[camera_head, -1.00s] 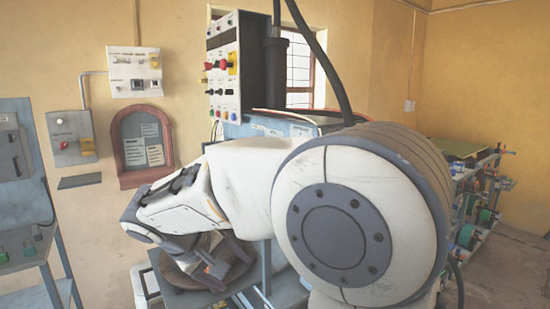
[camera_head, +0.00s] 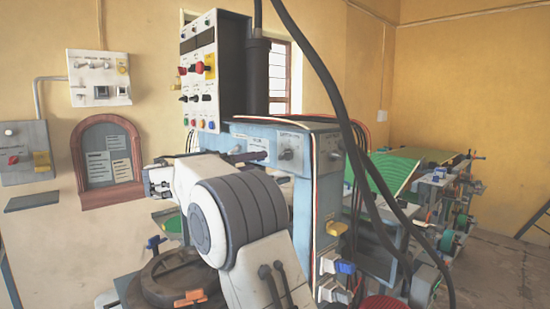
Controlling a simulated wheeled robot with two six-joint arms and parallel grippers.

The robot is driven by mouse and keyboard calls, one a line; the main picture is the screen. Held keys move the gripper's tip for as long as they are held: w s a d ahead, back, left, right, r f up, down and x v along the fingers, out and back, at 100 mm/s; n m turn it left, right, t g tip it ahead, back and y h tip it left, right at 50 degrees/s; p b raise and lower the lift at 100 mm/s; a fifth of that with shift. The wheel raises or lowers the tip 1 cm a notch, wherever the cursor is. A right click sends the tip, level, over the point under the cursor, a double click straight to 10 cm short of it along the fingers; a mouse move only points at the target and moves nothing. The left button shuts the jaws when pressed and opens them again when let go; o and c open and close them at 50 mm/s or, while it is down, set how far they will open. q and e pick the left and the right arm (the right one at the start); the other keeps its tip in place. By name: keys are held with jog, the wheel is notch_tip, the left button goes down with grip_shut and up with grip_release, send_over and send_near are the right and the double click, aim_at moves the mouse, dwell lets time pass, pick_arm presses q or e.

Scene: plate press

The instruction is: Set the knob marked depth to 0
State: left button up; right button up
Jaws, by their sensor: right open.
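The blue press (camera_head: 330,195) stands right of centre. Its upper front carries a small dark knob (camera_head: 288,154) under a pale label, and another knob (camera_head: 337,154) farther right. The labels are too small to read surely, so I cannot tell which knob is marked depth or where it points. My right gripper (camera_head: 256,157) is open, with dark fingers reaching right, just left of the nearer knob in the picture. Whether they touch the press is unclear. My right arm hides part of the press front. My left gripper is out of view.
A control box (camera_head: 214,75) with red and yellow knobs stands above the press. A round turntable (camera_head: 165,285) sits low in front. Black cables hang across the right side. Wall boxes (camera_head: 98,78) are at left.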

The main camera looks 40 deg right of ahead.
aim_at(282, 158)
jog(key=d+p, duration=0.2)
jog(key=d, duration=0.7)
jog(key=shift+w+d+p, duration=0.15)
jog(key=shift+d+p, duration=0.25)
grip_shut()
